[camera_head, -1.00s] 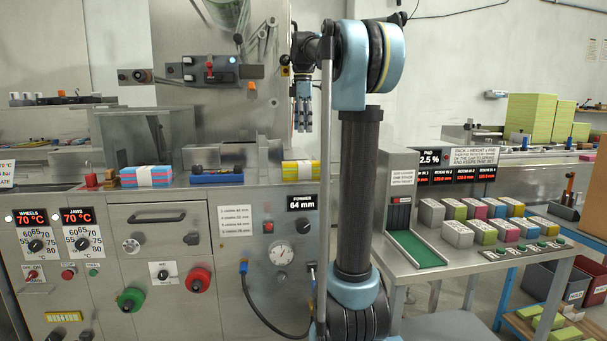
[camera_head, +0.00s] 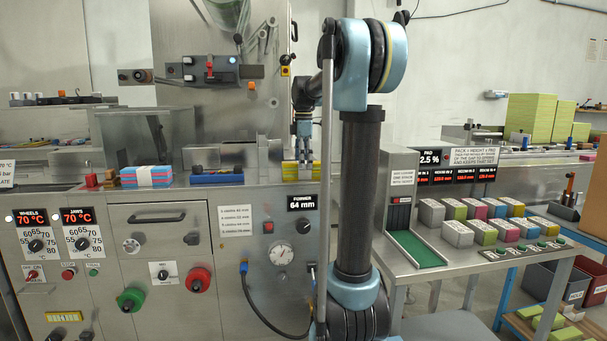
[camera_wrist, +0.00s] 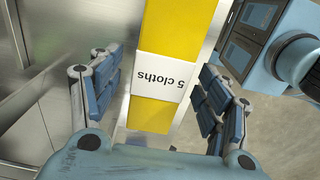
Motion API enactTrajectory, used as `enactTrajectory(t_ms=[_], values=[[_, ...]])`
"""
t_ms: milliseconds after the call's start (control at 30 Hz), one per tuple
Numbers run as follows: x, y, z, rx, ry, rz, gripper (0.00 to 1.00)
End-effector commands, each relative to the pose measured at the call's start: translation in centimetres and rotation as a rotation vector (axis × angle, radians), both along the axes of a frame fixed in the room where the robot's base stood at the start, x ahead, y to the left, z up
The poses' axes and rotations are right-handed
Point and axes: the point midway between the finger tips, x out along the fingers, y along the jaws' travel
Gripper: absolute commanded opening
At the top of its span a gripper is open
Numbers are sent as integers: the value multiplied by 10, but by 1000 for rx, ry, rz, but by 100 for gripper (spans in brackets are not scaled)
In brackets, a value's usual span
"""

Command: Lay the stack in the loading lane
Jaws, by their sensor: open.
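A stack of folded cloths, yellow on top with a white band reading "5 cloths", lies on the machine's steel top in the wrist view (camera_wrist: 158,112). My gripper (camera_head: 303,156) is lowered right at the stack. In the wrist view my gripper (camera_wrist: 160,92) is open, with one finger on each side of the stack and gaps showing between fingers and cloth. The gripper hides part of the stack in the head view. I cannot tell which surface is the loading lane.
Another banded stack (camera_head: 147,177), blue and pink, lies further left on the machine top. A blue-handled item (camera_head: 217,178) lies between the stacks. A steel box (camera_head: 238,155) stands behind it. Several coloured blocks (camera_head: 458,233) stand on the right table.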

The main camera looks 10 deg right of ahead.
Motion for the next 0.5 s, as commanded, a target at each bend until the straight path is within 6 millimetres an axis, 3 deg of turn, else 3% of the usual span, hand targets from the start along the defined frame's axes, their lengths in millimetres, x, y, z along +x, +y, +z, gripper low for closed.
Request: enactTrajectory(t_ms=[200, 500], values=[[0, -1, -27, 0, 0, 0, 70], [0, -1, -33, 0, 0, 0, 70]])
